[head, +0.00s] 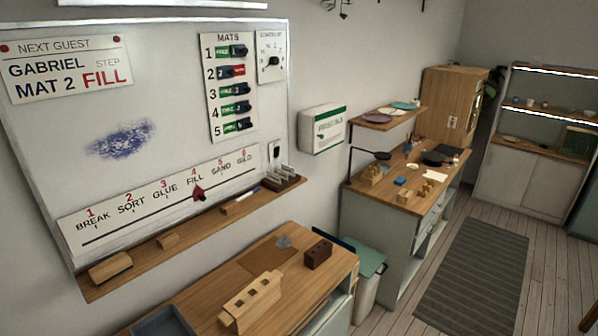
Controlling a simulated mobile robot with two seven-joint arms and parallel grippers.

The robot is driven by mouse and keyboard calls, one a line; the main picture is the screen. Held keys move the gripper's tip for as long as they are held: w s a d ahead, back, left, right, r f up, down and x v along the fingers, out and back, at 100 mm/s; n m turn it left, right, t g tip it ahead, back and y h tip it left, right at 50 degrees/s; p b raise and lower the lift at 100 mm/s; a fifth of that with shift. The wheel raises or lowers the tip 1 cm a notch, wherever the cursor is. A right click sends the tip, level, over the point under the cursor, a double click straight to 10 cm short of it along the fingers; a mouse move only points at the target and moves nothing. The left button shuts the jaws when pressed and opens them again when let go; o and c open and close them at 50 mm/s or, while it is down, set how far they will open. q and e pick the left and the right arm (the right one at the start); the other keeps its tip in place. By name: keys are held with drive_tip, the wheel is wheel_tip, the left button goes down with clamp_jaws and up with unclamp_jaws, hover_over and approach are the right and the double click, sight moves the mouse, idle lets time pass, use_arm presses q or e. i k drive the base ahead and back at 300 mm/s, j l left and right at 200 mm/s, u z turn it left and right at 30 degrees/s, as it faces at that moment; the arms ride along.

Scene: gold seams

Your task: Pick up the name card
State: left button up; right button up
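A white card (66,69) reading "NEXT GUEST", "GABRIEL", "MAT 2" and "STEP FILL" is pinned at the upper left of the whiteboard (200,128). Small white upright pieces (283,172) stand in a dark holder at the right end of the wooden ledge (207,228) under the board. They are too small to read, so I cannot tell whether one is a name card. Neither of my grippers is in view.
The ledge also holds wooden blocks (110,268) and a pen (249,190). Below it, a wooden table (205,298) carries a slotted block (251,302), a dark brown block (318,254) and a grey tray (163,323). A bin (367,270) stands beside it.

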sight(290, 171)
drive_tip(key=z, duration=5.55)
drive_tip(key=u, duration=5.5)
drive_tip(key=i+l+u, duration=0.45)
drive_tip(key=i, duration=0.25)
drive_tip(key=i+l+u, duration=0.5)
drive_tip(key=i+l, duration=0.1)
